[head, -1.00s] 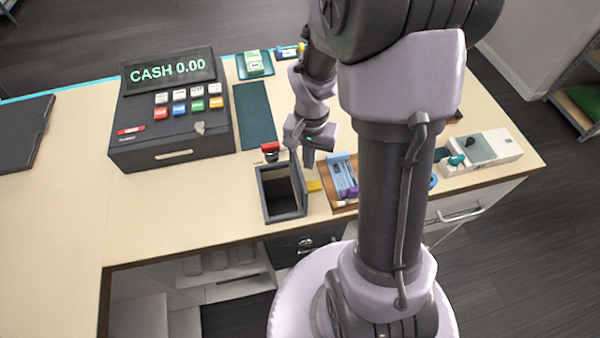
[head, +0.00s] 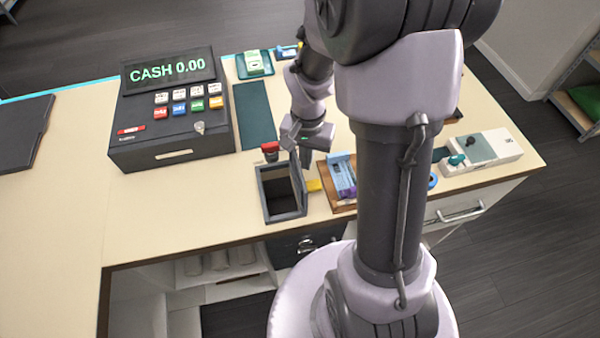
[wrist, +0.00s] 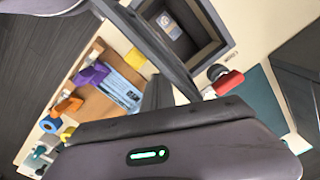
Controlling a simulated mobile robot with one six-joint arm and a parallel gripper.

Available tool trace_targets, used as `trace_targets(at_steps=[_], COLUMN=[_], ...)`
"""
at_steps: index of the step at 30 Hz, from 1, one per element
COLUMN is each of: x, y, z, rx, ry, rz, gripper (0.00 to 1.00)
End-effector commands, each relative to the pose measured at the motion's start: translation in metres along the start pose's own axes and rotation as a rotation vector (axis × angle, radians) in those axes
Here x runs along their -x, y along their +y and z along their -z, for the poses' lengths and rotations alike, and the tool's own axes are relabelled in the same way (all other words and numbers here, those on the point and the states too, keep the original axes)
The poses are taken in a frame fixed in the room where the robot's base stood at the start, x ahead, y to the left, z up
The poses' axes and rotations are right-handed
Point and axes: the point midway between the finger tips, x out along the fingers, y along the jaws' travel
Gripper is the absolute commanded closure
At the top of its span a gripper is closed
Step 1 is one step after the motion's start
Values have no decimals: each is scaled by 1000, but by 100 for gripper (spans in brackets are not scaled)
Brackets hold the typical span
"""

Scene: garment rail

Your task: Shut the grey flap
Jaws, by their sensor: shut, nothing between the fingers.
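The grey flap (head: 299,183) stands raised, about upright, along the right side of the open dark grey box (head: 264,197) on the counter. In the wrist view the flap (wrist: 150,38) shows nearly edge-on as a dark band beside the box (wrist: 215,22), whose inside is visible. My gripper (head: 306,163) is shut and empty, just behind and right of the flap's far end. In the wrist view the fingertips (wrist: 158,88) point towards the flap. I cannot tell whether they touch it.
A red-topped item (head: 270,149) stands behind the box, near my gripper. A yellow block (head: 314,186) lies right of the flap, beside a wooden tray (head: 337,202) of small items. The cash register (head: 170,135) stands to the left. The counter (head: 190,210) is clear left of the box.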

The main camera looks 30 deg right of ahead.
Motion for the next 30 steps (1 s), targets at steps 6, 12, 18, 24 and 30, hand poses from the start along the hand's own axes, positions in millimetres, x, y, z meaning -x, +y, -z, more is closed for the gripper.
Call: trace_targets(at_steps=[6,12,18,24,30], x=[0,0,0,0,13], y=[-8,-15,-22,-27,-26], z=[-4,-9,-12,-15,-15], rx=[2,3,2,2,1], ry=[0,0,1,1,1], rz=[0,0,0,0,0], gripper=[100,100,100,100,100])
